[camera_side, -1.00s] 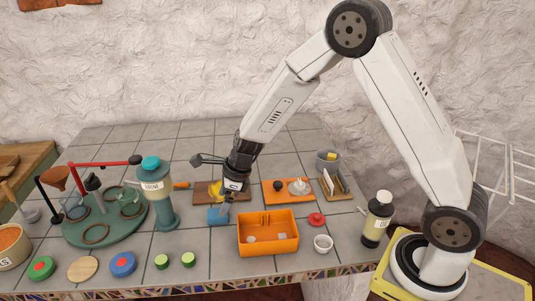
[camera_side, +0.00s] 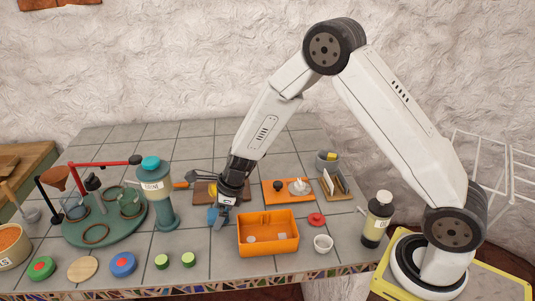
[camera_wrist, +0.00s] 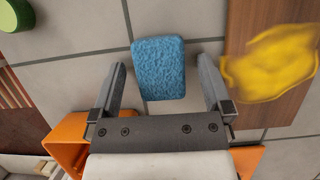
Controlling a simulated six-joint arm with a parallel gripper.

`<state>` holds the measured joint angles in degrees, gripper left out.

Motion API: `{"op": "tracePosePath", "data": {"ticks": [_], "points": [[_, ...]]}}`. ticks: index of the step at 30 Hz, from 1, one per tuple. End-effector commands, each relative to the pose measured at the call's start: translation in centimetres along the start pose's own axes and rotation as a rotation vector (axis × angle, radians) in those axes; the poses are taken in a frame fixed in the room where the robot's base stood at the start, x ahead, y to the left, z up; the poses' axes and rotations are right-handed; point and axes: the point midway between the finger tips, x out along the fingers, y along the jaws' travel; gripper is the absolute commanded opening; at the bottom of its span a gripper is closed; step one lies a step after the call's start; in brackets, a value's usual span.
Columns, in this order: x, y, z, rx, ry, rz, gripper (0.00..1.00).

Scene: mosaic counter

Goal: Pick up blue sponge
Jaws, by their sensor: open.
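The blue sponge (camera_wrist: 160,68) is a textured rectangular block lying on the grey tiles in the wrist view. My gripper (camera_wrist: 163,75) is open, with one finger to each side of the sponge and visible gaps between them. In the side view the sponge (camera_side: 214,216) is at the left of my gripper (camera_side: 221,212), partly hidden by it. The gripper is low over the counter there. I cannot tell exactly how high the fingertips are.
A brown board (camera_wrist: 256,28) with a yellow cloth-like item (camera_wrist: 272,62) lies close beside the sponge. An orange bin (camera_side: 268,247) stands right of the gripper. A teal bottle (camera_side: 158,195) stands to its left.

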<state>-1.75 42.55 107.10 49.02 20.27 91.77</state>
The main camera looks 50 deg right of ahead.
Motion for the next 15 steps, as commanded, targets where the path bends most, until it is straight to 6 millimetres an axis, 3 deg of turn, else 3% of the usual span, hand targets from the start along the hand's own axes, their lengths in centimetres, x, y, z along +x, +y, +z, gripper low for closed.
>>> {"op": "tracePosePath", "data": {"ticks": [3,12,15], "points": [[-0.02,0.00,0.00,0.000,0.000,0.000,1.00],[-0.02,0.00,0.00,0.000,0.000,0.000,0.08],[-0.02,0.00,0.00,0.000,0.000,0.000,0.08]]}}
